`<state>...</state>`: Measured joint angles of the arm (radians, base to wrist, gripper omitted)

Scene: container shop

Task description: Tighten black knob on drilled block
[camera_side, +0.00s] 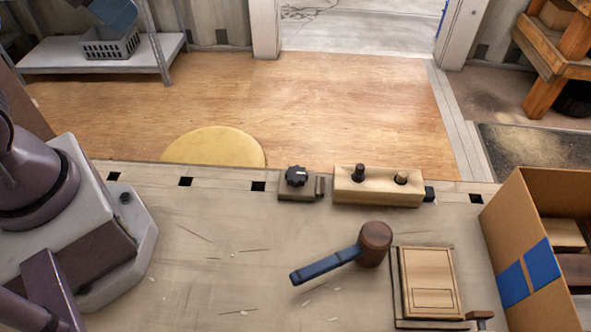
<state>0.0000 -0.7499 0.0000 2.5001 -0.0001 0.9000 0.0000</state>
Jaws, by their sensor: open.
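A black lobed knob (296,175) with a small light mark on top sits on a low grey-brown block (298,194) near the bench's back edge. From this view I cannot tell how tightly it is seated. Just right of it stands a longer pale wooden block (378,192), with a dark peg (360,172) and a lighter brown peg (401,177) in its top. My gripper is out of view; only parts of my arm show at the left, well away from the knob.
A mallet (372,246) with a blue handle lies in front of the blocks. A framed wooden piece (430,280) lies at front right, next to a tall cardboard box (510,221). The bench top (220,235) left of the mallet is mostly clear, with some chips.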

